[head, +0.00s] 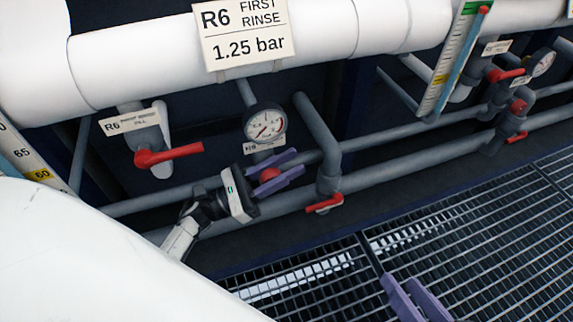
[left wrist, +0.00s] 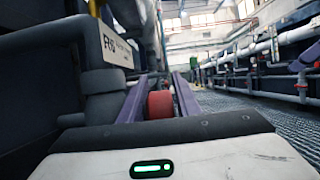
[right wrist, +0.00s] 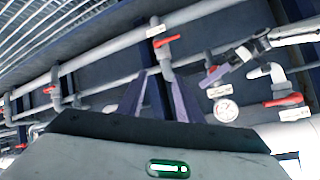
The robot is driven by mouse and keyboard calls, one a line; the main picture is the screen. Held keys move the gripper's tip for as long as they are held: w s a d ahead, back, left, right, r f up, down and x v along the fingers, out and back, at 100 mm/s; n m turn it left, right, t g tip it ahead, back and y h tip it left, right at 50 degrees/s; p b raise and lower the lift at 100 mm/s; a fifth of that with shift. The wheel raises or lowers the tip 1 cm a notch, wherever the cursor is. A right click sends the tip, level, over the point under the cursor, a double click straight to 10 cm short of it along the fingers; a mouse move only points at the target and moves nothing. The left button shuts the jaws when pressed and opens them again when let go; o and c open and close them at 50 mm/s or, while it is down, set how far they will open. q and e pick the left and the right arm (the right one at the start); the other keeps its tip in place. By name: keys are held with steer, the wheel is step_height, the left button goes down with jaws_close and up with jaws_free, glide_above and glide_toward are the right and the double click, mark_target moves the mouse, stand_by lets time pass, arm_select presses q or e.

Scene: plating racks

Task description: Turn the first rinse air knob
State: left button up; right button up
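The first rinse air knob is a round red knob (head: 269,175) on the pipework below the R6 first rinse gauge (head: 265,124). My left gripper (head: 276,171) has its purple fingers on either side of it. In the left wrist view the red knob (left wrist: 160,104) fills the space between the fingers, with no clear gap. The knob's far side is hidden. My right gripper (head: 416,300) is low at the right over the grating, its fingers apart and empty; its fingers also show in the right wrist view (right wrist: 160,95).
A red lever (head: 168,154) sits left of the gauge and another red lever (head: 324,204) right of the knob. A white pipe with the R6 sign (head: 245,32) runs above. Grey pipes run alongside. The floor grating (head: 480,230) at the right is clear.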

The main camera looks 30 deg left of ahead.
arm_select(q)
jaws_close()
steer(key=shift+g+p, duration=0.4)
steer(key=shift+p, duration=0.35)
steer(key=g+y+p, duration=0.1)
steer(key=p, duration=0.1)
steer(key=g+y+p, duration=0.1)
steer(key=p, duration=0.1)
steer(key=f+g+y+p, duration=0.1)
steer(key=p, duration=0.1)
steer(key=shift+w+d+f, duration=0.1)
steer(key=shift+w+d, duration=0.1)
steer(key=shift+w, duration=0.05)
steer(key=f+g+y+p, duration=0.1)
steer(key=g+p, duration=0.1)
steer(key=shift+f+p, duration=0.2)
steer(key=shift+p, duration=0.15)
arm_select(e)
steer(key=s+d+f+h, duration=0.1)
steer(key=d+f+h, duration=0.1)
steer(key=d, duration=0.3)
steer(key=shift+s+d+f+m+g+h, duration=0.3)
steer(key=shift+f+m+g+h, duration=0.1)
steer(key=shift+h, duration=0.3)
